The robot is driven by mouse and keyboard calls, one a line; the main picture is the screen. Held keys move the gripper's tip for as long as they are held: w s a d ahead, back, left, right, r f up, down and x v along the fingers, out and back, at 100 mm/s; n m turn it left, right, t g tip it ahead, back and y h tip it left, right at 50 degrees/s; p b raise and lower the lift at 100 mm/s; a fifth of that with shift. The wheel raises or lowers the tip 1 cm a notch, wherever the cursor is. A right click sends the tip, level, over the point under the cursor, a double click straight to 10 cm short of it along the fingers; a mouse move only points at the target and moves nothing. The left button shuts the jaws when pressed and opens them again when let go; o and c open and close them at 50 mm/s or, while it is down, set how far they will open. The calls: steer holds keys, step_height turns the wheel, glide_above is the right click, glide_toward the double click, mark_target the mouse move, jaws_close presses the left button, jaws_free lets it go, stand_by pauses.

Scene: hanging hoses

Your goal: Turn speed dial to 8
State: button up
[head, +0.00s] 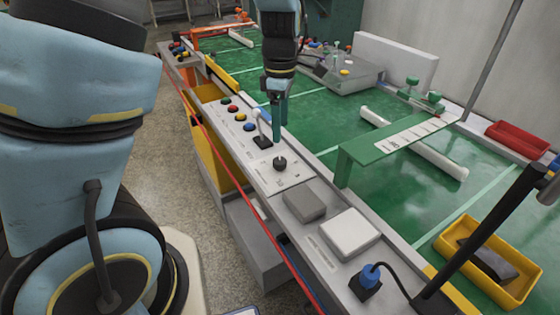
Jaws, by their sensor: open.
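The speed dial appears to be the black knob (280,163) on a pale plate (274,178) with small markings, on the grey control strip along the bench's near edge. Its numbers are too small to read, so I cannot tell its setting. My gripper (278,122) points down from above, beside a small black-based lever (262,140) and a little behind the knob in the picture. Its jaws are open and hold nothing that I can see. The fingertips are small here, and I cannot tell their exact height above the strip.
Red, yellow and blue buttons (239,116) sit left of the lever. A grey block (304,201) and a white-topped box (348,234) stand in front. A green bridge (385,145) rises to the right. A yellow bin (487,260) and a black post stand at the right.

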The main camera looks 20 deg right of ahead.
mark_target(280, 161)
step_height(280, 161, down, 10)
steer(key=shift+f, duration=0.15)
stand_by(0.3)
steer(key=shift+a, duration=0.1)
jaws_close()
stand_by(0.4)
